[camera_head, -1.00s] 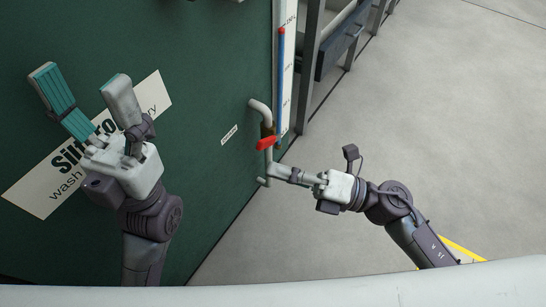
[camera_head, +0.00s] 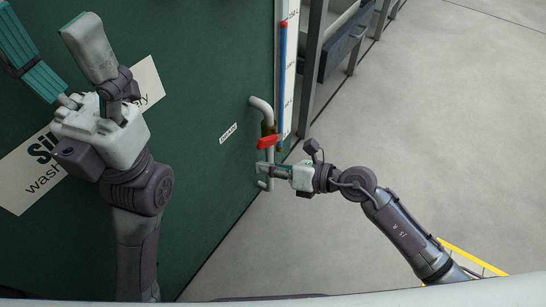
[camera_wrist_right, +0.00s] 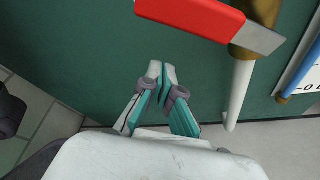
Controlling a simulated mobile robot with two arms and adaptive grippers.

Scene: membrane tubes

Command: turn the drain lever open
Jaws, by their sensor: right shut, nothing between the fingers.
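The drain lever is a red handle (camera_head: 267,142) on a brass valve (camera_head: 268,129) in a white pipe (camera_head: 261,107) on the green tank wall. The red lever (camera_wrist_right: 197,16) is large at the top of the right wrist view and points left from the valve. My right gripper (camera_head: 261,168) is shut and empty, just below the lever and apart from it. Its fingertips (camera_wrist_right: 162,66) meet in the wrist view, below the lever. My left gripper (camera_head: 50,42) is open and empty, with its fingers spread before the wall at the upper left.
A sign (camera_head: 30,176) and a small label (camera_head: 228,133) are on the green wall (camera_head: 205,200). A gauge with a blue tube (camera_head: 282,85) runs beside the valve. A metal frame (camera_head: 312,62) stands behind. Grey floor (camera_head: 450,120) is clear at right.

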